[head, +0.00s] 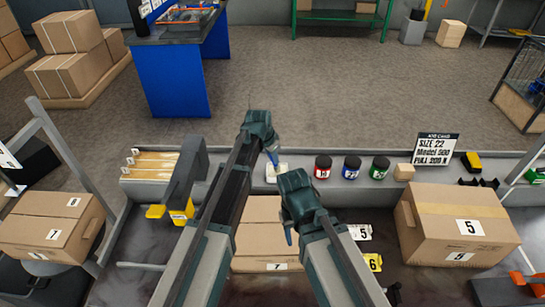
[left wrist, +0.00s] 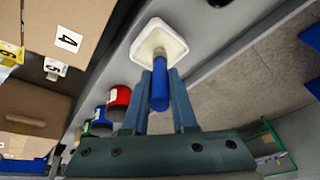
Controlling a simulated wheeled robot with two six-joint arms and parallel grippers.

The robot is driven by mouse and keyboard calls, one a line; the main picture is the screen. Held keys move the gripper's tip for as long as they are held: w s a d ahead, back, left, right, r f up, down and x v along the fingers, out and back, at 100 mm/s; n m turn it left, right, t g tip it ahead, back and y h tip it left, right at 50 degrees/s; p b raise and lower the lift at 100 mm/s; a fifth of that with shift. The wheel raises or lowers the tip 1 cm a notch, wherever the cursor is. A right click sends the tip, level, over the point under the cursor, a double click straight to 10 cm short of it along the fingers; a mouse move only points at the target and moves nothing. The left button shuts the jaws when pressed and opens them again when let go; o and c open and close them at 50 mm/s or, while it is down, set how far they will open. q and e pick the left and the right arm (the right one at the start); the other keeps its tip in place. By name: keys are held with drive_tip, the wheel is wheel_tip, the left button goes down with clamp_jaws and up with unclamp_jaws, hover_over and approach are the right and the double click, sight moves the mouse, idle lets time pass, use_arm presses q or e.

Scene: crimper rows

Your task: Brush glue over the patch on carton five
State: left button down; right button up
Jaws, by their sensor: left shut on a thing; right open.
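Carton five (head: 425,243) stands at the right of the head view, with a 5 label on its top and another on its front. I cannot make out a separate patch on it. My left gripper (head: 270,150) is shut on a blue-handled brush (left wrist: 159,92), whose handle shows between the fingers in the left wrist view. The brush points down at a white square dish (left wrist: 172,48), also in the head view (head: 284,178); its bristles cannot be seen. My right gripper (head: 289,228) is open, low in front of the shelf and left of carton five.
Red (head: 323,165), blue (head: 351,166) and green (head: 379,167) jars stand on the grey shelf, with a small wooden block (head: 404,172) beside them. A middle carton (head: 257,246) lies under my arms. White (head: 359,232) and yellow (head: 373,262) number tags stand between it and carton five.

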idle(0.5)
use_arm(q)
wheel_tip(320, 180, up, 7)
drive_tip(key=p, duration=0.7)
idle(1.0)
